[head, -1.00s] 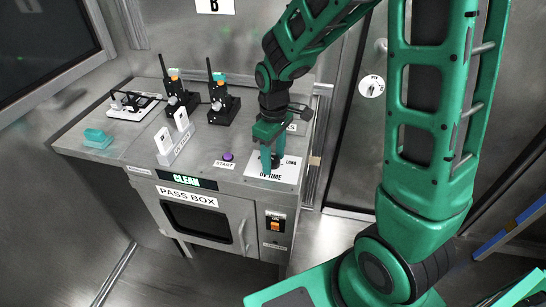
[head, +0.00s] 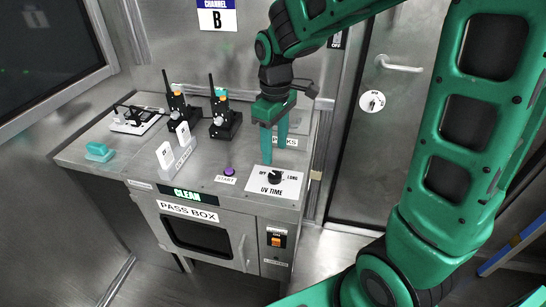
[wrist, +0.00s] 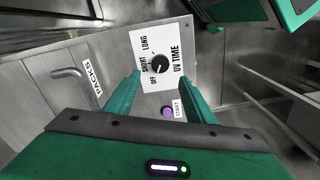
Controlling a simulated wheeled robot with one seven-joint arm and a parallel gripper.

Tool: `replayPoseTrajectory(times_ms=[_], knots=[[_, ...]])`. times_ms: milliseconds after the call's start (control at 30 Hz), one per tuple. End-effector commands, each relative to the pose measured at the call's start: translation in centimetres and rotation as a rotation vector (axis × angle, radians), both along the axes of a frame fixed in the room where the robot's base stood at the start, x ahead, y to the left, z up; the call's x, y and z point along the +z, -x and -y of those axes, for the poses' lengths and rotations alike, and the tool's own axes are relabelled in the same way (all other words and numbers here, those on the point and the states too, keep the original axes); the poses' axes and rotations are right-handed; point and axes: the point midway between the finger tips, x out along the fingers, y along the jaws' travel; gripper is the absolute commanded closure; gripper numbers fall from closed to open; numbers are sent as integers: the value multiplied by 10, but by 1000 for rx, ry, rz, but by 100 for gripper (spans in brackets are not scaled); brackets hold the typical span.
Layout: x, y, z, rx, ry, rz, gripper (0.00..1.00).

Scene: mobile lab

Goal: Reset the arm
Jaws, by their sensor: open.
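My green arm reaches in from the right in the head view. My gripper (head: 274,152) points down, open and empty, above the UV TIME panel on top of the pass box (head: 210,228). The black UV TIME knob (head: 275,177) sits on its white panel, clear of the fingers. In the wrist view the knob (wrist: 160,64) shows ahead of the two spread fingertips (wrist: 165,85). The panel bears the words OFF, SHORT and LONG. I cannot tell for sure which word the knob's mark points to.
A purple START button (head: 229,171) is left of the panel. White holders (head: 175,152), two black radios (head: 222,122) and a teal block (head: 99,151) stand on the pass box top. A door with a handle (head: 398,66) is at the right. Open air surrounds the gripper.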

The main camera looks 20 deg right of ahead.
Motion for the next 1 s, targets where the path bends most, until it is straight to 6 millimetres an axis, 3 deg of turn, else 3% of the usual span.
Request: replayPoseTrajectory(times_ms=[167,667,767,867,1000], knots=[[9,0,0,0,-1,1,51],[10,2,5,-17,2,1,51],[15,14,24,-94,10,5,51],[24,38,59,-247,21,11,51],[33,92,112,-530,31,13,51]])
